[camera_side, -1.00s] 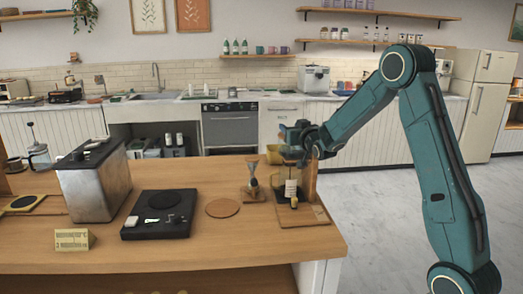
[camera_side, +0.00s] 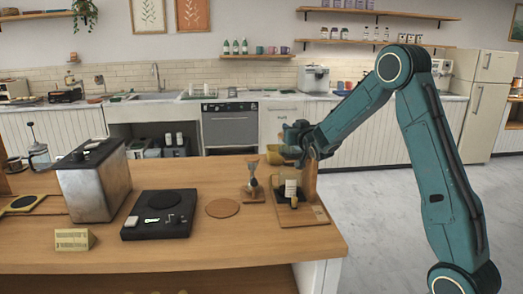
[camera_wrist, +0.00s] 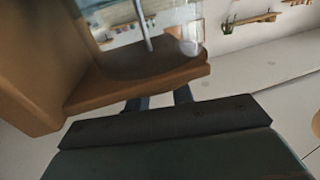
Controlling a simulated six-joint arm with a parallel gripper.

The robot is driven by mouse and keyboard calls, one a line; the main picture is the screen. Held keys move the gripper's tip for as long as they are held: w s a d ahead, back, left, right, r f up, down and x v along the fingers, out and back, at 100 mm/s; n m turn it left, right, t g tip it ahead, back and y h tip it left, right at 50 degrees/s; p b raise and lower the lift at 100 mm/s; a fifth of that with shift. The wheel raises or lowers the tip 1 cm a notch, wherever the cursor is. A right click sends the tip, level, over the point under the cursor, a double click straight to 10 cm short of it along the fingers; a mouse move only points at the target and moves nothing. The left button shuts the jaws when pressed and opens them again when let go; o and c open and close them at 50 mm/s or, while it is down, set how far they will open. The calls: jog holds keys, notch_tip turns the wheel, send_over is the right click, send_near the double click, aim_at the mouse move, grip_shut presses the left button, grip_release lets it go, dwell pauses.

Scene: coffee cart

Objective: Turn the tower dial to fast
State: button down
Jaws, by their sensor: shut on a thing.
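The drip tower stands at the right end of the wooden counter, with a wooden post (camera_side: 310,182) and a flat base (camera_side: 316,215). A pale-labelled vessel (camera_side: 291,188) is low in it. My gripper (camera_side: 296,143) is at the tower's upper part in the side view. In the wrist view my two fingers (camera_wrist: 158,104) reach under the edge of the tower's wooden shelf (camera_wrist: 140,84), below a clear glass vessel (camera_wrist: 140,35). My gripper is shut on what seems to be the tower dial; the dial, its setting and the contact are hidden.
A small stand with a glass cone (camera_side: 251,180) is just left of the tower. Farther left are a round coaster (camera_side: 222,208), a black scale (camera_side: 160,215), a metal box (camera_side: 95,180) and a small sign (camera_side: 74,240). Open floor lies right.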

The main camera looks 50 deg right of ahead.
jog(key=shift+a+m+g+h, duration=0.1)
jog(key=shift+m+g+h, duration=1.65)
jog(key=shift+h, duration=0.25)
jog(key=shift+g, duration=0.25)
jog(key=shift+m+g+h, duration=0.9)
jog(key=shift+m+g, duration=0.05)
jog(key=shift+g, duration=0.15)
jog(key=shift+m+g, duration=0.3)
jog(key=shift+g, duration=0.2)
jog(key=c, duration=1.3)
grip_release()
jog(key=shift+o, duration=0.2)
jog(key=v, duration=1.3)
jog(key=shift+s+a+f, duration=0.2)
jog(key=shift+a, duration=0.1)
